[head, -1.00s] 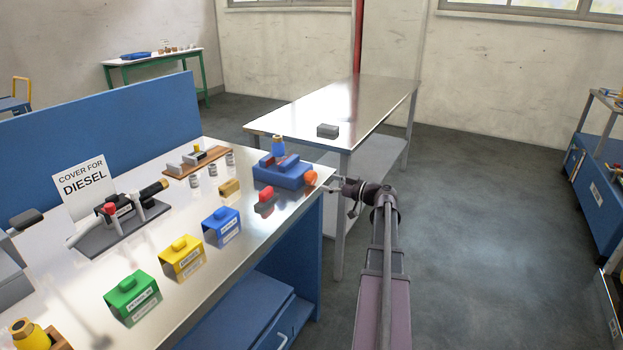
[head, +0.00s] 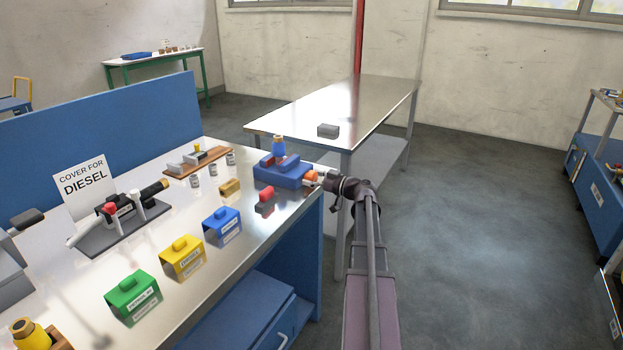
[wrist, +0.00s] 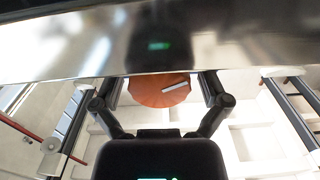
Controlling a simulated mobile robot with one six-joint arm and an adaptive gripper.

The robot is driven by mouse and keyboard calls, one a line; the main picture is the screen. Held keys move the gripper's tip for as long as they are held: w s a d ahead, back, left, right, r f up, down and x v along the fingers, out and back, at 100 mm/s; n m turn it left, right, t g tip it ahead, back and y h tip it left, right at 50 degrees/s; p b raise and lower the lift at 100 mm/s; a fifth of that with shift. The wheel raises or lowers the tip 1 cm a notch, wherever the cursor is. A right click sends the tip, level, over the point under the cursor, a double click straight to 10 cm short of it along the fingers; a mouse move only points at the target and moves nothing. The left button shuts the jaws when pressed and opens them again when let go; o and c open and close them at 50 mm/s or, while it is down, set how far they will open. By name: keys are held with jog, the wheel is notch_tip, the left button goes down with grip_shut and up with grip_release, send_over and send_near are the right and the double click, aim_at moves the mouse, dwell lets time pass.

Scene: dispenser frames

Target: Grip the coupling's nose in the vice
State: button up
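The blue vice (head: 285,176) sits at the right end of the steel-topped bench, with an orange knob (head: 311,176) on its right side. A blue coupling with a brass-coloured top (head: 278,147) stands upright at the vice's jaws; its lower end is hidden, so I cannot tell how tightly it sits. My gripper (head: 314,181) is at the knob, just off the bench's right edge. In the wrist view the knob (wrist: 158,92) lies between the two fingers of my gripper (wrist: 162,88), with a narrow gap on each side. The fingertips are partly hidden.
Blue (head: 222,227), yellow (head: 183,259) and green (head: 133,298) covers line the bench's front. A steel table (head: 340,105) stands behind.

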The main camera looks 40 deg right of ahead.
jog(key=c, duration=0.8)
jog(key=shift+m, duration=3)
jog(key=o, duration=1.1)
jog(key=shift+o, duration=0.2)
jog(key=shift+n, duration=0.4)
